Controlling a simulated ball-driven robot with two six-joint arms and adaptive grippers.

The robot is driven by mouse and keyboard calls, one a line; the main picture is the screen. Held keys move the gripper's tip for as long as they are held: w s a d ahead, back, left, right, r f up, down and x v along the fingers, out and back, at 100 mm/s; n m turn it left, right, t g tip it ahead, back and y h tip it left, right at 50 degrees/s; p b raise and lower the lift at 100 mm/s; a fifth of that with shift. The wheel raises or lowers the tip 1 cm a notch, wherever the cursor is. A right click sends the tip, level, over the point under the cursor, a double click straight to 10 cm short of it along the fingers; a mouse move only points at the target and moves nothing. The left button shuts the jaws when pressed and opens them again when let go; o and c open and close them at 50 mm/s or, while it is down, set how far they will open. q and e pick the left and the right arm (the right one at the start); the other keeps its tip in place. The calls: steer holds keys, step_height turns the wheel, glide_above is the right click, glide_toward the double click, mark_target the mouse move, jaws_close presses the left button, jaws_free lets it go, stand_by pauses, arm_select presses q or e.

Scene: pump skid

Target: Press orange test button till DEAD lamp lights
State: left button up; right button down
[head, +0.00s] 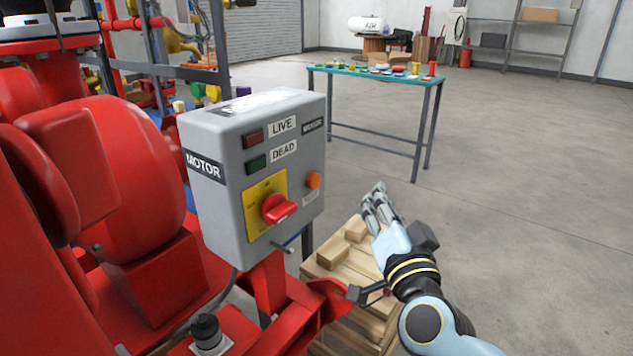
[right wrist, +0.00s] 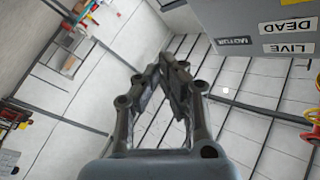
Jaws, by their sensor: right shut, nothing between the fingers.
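The grey motor box (head: 225,190) stands left of centre in the head view. Its orange test button (head: 313,180) is on the right of the front face. The DEAD lamp (head: 257,164) is dark green and looks unlit; the LIVE lamp (head: 252,138) above it is dark red. A red rotary switch (head: 278,208) sits on a yellow plate. My right gripper (head: 378,190) is shut and empty, to the right of the box and apart from the button. In the right wrist view its fingertips (right wrist: 168,60) meet, with the box (right wrist: 235,35) at upper right. My left gripper is not in view.
Red machinery (head: 120,170) fills the left side. Wooden pallets and blocks (head: 345,262) lie below my right gripper. A teal-topped table (head: 375,77) with several small coloured items stands behind. The floor on the right is clear.

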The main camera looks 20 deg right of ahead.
steer(key=b, duration=0.1)
glide_toward(323, 164)
steer(key=w+d, duration=0.1)
steer(key=d, duration=0.2)
steer(key=shift+w+a+r, duration=0.2)
steer(key=shift+w+a, duration=0.35)
steer(key=shift+w, duration=0.2)
steer(key=shift+w, duration=0.1)
stand_by(0.6)
steer(key=shift+w+a, duration=0.2)
steer(key=shift+w, duration=0.05)
steer(key=shift+w+a, duration=0.2)
steer(key=shift+w, duration=0.2)
stand_by(0.7)
steer(key=shift+s, duration=0.15)
steer(key=shift+s+d, duration=0.4)
steer(key=shift+s, duration=0.25)
